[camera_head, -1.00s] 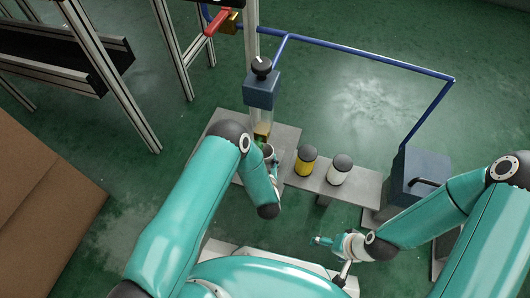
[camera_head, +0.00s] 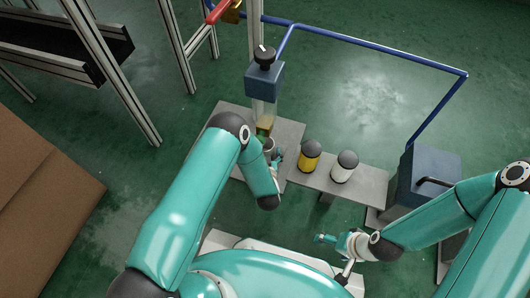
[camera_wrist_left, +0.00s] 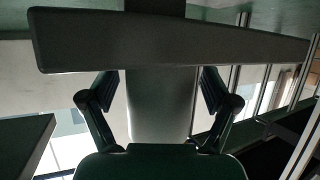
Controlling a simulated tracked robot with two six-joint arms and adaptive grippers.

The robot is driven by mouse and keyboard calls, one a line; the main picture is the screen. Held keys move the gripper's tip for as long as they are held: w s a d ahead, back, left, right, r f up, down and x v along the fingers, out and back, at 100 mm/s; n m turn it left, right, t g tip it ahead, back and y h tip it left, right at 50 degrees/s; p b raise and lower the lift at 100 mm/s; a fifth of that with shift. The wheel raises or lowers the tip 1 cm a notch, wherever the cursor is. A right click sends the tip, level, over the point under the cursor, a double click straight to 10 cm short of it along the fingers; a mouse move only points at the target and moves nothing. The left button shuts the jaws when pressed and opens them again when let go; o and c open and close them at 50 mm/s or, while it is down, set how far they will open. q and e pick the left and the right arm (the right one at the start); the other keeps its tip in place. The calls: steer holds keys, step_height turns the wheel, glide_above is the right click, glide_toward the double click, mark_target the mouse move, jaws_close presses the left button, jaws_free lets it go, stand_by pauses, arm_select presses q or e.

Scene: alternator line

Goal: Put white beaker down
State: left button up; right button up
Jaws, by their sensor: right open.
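The white beaker (camera_head: 344,168), with a dark round top, stands upright on a grey shelf plate. My left gripper (camera_head: 274,156) is near the press station, left of the beakers and apart from the white one. My arm partly hides it in the head view. In the left wrist view its two fingers (camera_wrist_left: 158,90) are spread, with a pale upright shape between and beyond them. A dark bar covers their tips, so I cannot tell whether it grips anything. My right gripper (camera_head: 326,239) is open and empty, in front of and below the shelf.
A yellow beaker (camera_head: 309,157) with a dark top stands just left of the white one. A blue press head (camera_head: 264,82) rises over a grey plate (camera_head: 228,119). A blue box (camera_head: 428,170) stands at the shelf's right end. The shelf right of the white beaker (camera_head: 372,187) is bare.

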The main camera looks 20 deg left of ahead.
arm_select(q)
steer(key=p+v, duration=0.3)
steer(key=v, duration=0.4)
steer(key=shift+r+p, duration=0.15)
steer(key=shift+p, duration=0.15)
steer(key=shift+s+f+g+h, duration=0.45)
steer(key=shift+s+g+h, duration=0.1)
steer(key=shift+g+h, duration=0.5)
steer(key=s+r+m+g+h, duration=0.1)
steer(key=s+r+g+h, duration=0.1)
steer(key=s+g, duration=0.3)
steer(key=s+d+r+m+g+h, duration=0.1)
steer(key=s+r+g+h, duration=0.2)
steer(key=s, duration=1.1)
steer(key=shift+d+g+h, duration=0.35)
steer(key=shift+g+h, duration=0.4)
steer(key=shift+g, duration=0.2)
steer(key=shift+r, duration=0.15)
